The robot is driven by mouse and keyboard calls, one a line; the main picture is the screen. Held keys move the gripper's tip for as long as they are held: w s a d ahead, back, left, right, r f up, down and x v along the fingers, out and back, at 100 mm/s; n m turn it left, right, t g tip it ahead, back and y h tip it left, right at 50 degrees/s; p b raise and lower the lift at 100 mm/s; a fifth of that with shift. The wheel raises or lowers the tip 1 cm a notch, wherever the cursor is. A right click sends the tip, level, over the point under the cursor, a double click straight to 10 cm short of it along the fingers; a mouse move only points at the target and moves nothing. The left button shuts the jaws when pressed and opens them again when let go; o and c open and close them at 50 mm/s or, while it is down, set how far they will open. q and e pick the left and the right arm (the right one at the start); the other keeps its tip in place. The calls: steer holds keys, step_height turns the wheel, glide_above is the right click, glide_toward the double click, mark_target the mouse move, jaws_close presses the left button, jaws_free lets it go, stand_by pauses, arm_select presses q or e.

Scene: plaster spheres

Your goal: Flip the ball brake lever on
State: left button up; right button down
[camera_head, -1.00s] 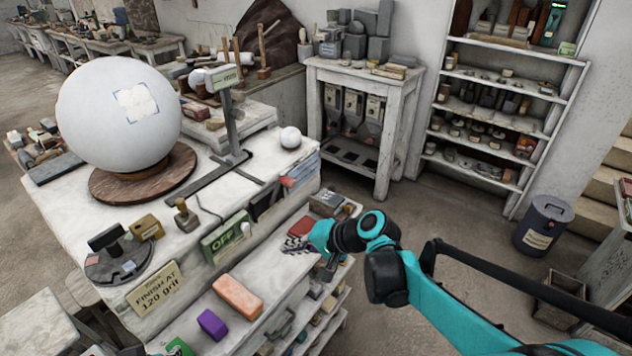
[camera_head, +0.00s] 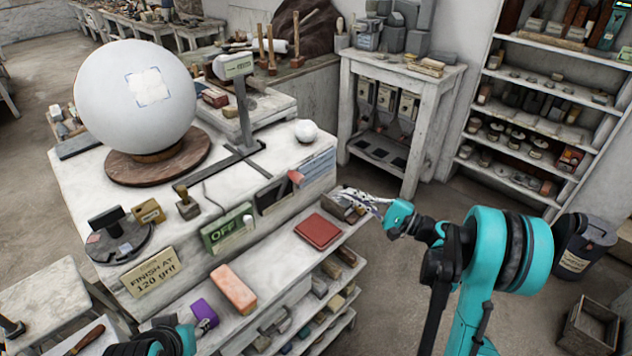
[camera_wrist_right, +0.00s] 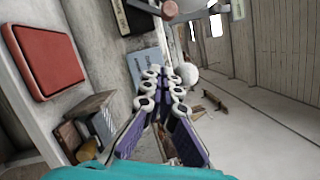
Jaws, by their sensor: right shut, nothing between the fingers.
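A red-tipped lever (camera_head: 295,178) stands out from the workbench's front, between a dark panel (camera_head: 273,195) and a blue-grey label plate (camera_head: 312,174). Its rounded reddish end (camera_wrist_right: 170,9) shows at the top of the right wrist view. A large white ball (camera_head: 136,98) sits on a round wooden turntable (camera_head: 157,168). My right gripper (camera_head: 350,197) is shut and empty, to the right of and below the lever, apart from it. Its fingertips (camera_wrist_right: 166,72) point toward the plate in the wrist view. My left arm shows at the bottom left; its gripper (camera_head: 203,326) is unclear.
A green OFF box (camera_head: 226,231) with a white knob is on the bench front. A small white ball (camera_head: 306,131) lies near the bench corner.

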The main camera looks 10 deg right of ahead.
arm_select(q)
steer(key=shift+f+b, duration=1.25)
steer(key=shift+f, duration=0.05)
arm_select(e)
steer(key=w+a+r, duration=0.3)
steer(key=w+a, duration=0.1)
steer(key=a, duration=0.6)
steer(key=shift+w+a, duration=0.2)
steer(key=shift+w, duration=0.1)
arm_select(q)
steer(key=shift+r, duration=0.25)
arm_select(e)
steer(key=shift+s+a+r+n, duration=0.15)
steer(key=shift+r+n, duration=0.1)
steer(key=shift+n, duration=0.15)
